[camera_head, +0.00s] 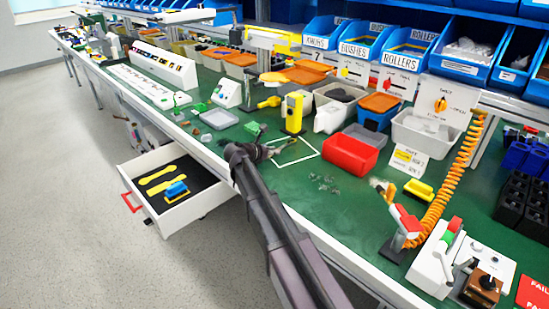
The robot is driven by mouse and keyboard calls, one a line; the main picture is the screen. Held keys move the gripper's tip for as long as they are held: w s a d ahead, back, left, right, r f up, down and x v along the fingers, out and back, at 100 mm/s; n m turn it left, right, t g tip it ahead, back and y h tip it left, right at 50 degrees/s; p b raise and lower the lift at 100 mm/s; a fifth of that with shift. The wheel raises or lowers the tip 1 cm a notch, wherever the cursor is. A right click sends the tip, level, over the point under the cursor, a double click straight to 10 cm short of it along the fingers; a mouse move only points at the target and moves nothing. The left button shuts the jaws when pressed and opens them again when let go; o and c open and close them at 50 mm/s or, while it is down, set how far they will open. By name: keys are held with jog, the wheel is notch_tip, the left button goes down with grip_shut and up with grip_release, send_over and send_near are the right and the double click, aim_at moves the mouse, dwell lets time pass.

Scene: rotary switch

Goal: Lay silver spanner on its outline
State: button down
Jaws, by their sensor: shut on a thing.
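My gripper (268,151) is over the green bench, at the left side of a white marked square. It is shut on a small grey thing that looks like the silver spanner (286,145), which points right over the square. The spanner is small here and partly hidden by the gripper; I cannot tell if it touches the bench. An open white drawer (170,209) below the bench edge has a black lining with yellow tool-shaped outlines (156,175). A blue object (177,189) lies near the lower outline and covers part of it.
A yellow upright device (293,112) stands just behind the square. A red bin (349,157) stands to its right. A coiled orange hose (455,175) and red-handled devices stand farther right. The drawer has a red handle (131,203). Clear floor lies left of the drawer.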

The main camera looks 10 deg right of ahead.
jog(key=shift+f+b, duration=0.35)
jog(key=shift+f, duration=0.35)
jog(key=shift+f, duration=0.1)
jog(key=c, duration=0.6)
grip_release()
jog(key=shift+r, duration=0.25)
jog(key=p+v, duration=0.4)
jog(key=v, duration=0.6)
jog(key=shift+s+a+r, duration=0.15)
jog(key=shift+a+r, duration=0.05)
jog(key=shift+s+a+r+p, duration=0.15)
jog(key=shift+s+a+p, duration=0.25)
jog(key=shift+a, duration=0.15)
